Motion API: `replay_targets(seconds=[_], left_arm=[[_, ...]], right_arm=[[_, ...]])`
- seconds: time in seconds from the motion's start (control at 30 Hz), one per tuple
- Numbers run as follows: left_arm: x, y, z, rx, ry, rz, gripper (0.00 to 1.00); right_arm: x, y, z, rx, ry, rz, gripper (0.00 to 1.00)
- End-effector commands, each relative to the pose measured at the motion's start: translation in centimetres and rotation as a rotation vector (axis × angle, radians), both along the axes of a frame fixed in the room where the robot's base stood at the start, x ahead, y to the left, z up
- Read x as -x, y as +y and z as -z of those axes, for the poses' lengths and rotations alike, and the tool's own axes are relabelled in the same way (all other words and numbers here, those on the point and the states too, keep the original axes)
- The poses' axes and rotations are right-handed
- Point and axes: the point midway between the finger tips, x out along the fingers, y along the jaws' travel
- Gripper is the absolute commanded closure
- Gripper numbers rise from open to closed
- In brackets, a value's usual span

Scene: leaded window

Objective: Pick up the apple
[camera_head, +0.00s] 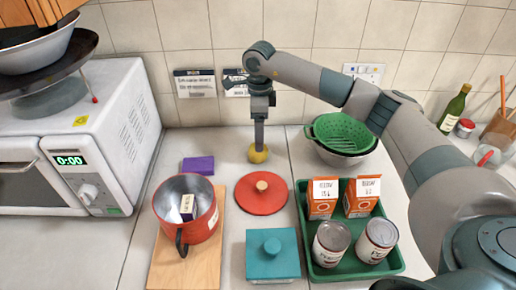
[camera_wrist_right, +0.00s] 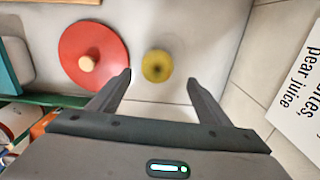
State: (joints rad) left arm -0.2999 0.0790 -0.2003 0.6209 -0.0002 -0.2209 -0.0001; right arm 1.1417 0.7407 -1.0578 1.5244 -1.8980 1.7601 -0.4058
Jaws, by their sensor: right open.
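The apple is a small yellow-green ball (camera_head: 258,155) on the pale counter near the back wall, behind the red lid. My right gripper (camera_head: 259,146) points down at it, its fingers hiding the top of the apple in the head view. In the right wrist view the apple (camera_wrist_right: 157,66) lies between and just beyond the two spread fingertips of the right gripper (camera_wrist_right: 159,79). The gripper is open, with nothing held. I cannot tell whether a finger touches the apple. My left gripper is not in view.
A red lid (camera_head: 262,194) lies in front of the apple. A green colander (camera_head: 342,131) and a green tray (camera_head: 349,270) with cartons and cans stand to the right. A purple block (camera_head: 198,165) and red pot (camera_head: 177,226) are to the left. Counter beside the apple is clear.

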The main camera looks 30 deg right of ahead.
Motion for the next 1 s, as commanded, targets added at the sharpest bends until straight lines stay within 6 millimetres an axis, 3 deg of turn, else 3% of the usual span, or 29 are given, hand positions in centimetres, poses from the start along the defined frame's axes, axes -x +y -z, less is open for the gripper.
replay_targets(seconds=[0.2,0.67,1.0], left_arm=[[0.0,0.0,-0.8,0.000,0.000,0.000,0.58],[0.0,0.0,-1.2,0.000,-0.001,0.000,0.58],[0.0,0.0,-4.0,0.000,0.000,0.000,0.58]], right_arm=[[0.0,0.0,1.5,0.000,-0.001,0.000,0.29],[0.1,0.1,1.9,0.000,0.001,0.000,0.29],[0.4,0.7,5.1,-0.001,0.003,0.001,0.29]])
